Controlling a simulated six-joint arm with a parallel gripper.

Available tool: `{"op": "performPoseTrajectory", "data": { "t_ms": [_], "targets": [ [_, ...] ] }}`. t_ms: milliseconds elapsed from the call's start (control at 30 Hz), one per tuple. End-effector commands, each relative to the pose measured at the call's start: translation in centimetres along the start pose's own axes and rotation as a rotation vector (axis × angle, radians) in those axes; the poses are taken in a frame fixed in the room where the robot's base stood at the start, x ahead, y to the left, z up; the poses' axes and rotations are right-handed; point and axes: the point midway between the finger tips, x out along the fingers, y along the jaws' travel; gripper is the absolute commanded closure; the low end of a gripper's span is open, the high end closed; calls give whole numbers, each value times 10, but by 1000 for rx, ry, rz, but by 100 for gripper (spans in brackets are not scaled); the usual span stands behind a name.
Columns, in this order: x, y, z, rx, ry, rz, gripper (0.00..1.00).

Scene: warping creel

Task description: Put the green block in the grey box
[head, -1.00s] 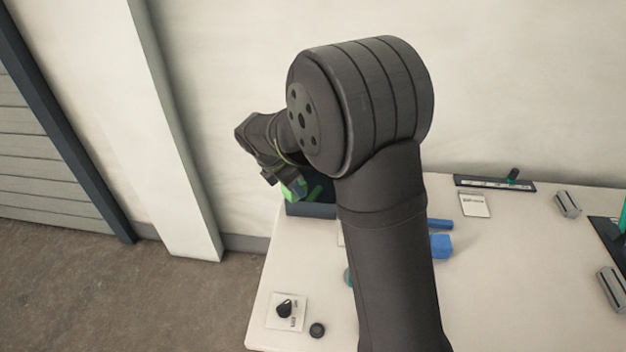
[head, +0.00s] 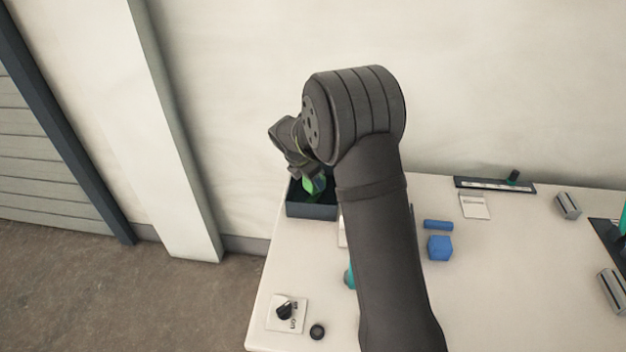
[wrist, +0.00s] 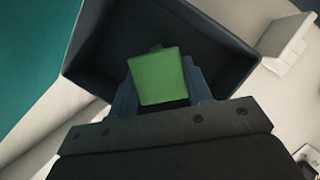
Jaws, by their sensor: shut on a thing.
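The green block (wrist: 158,78) is between the two fingers of my gripper (wrist: 160,88) in the wrist view, and the gripper is shut on it. The dark grey box (wrist: 232,32) lies beyond the block, its opening around the block in that view. In the head view the box (head: 311,210) stands at the table's back left corner, and the green block (head: 312,185) shows at its opening below my gripper (head: 308,180). I cannot tell how far the block is above the box floor. A darker green patch shows in the box, partly hidden.
A blue cube (head: 439,248) and a blue cylinder (head: 438,225) lie right of my arm. A switch plate (head: 287,313) and a black round piece (head: 317,331) are at the front left. A black rail (head: 495,184) is at the back. My arm hides the table's middle.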

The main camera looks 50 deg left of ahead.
Motion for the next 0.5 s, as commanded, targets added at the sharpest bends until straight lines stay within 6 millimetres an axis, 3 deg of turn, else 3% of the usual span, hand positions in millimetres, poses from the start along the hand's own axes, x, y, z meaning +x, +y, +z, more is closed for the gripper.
{"op": "performPoseTrajectory", "data": {
  "t_ms": [100,500],
  "targets": [
    [10,2,0,0,0,0,83],
    [15,2,-3,-1,0,0,83]
  ]
}}
